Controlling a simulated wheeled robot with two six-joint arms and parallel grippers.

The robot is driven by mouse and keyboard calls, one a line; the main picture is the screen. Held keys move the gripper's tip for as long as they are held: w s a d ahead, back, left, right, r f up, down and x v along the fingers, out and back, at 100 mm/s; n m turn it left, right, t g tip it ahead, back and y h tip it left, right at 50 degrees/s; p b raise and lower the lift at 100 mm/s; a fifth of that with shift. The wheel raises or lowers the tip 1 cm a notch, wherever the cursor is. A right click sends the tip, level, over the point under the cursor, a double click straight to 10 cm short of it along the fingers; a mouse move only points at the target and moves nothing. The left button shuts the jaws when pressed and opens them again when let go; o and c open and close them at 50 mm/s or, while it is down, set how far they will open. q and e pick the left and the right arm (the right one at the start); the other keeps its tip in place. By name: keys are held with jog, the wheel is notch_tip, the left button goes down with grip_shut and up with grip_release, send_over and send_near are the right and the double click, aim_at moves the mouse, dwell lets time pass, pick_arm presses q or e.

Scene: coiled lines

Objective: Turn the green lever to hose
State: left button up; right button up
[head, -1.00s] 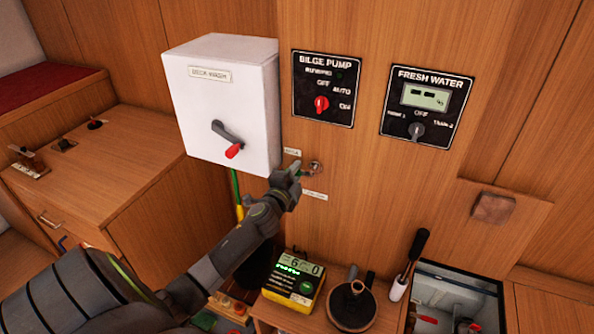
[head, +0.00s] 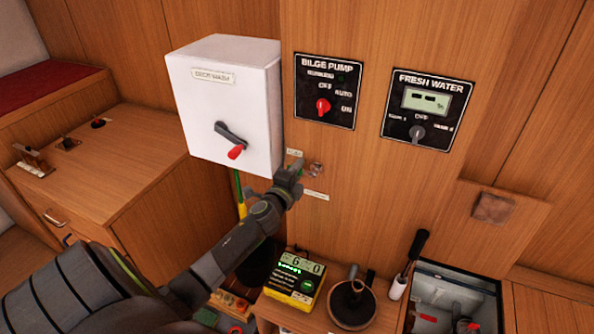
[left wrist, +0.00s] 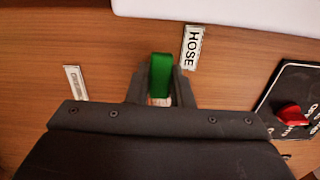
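The green lever (left wrist: 161,75) stands between the two fingers of my left gripper (left wrist: 161,92) in the left wrist view. The fingers sit close against both its sides, so the gripper appears shut on it. A HOSE label (left wrist: 193,46) is just right of the lever's tip, and another label (left wrist: 76,83), too blurred to read, is further left. In the head view my left gripper (head: 292,176) is at the wooden panel, beside the lever's round metal mount (head: 316,169), and hides the lever. My right gripper is not in view.
A white deck-wash box (head: 222,105) with a red-tipped handle juts out just above left of my gripper. Bilge pump (head: 328,90) and fresh water (head: 427,107) panels are on the wall. A yellow-black meter (head: 294,277) and a dark round object (head: 352,303) stand below.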

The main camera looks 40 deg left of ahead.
pick_arm(q)
jog(key=o, duration=0.4)
jog(key=b+v, duration=0.1)
jog(key=v, duration=1.6)
jog(key=shift+s+d, duration=0.15)
jog(key=shift+s, duration=0.05)
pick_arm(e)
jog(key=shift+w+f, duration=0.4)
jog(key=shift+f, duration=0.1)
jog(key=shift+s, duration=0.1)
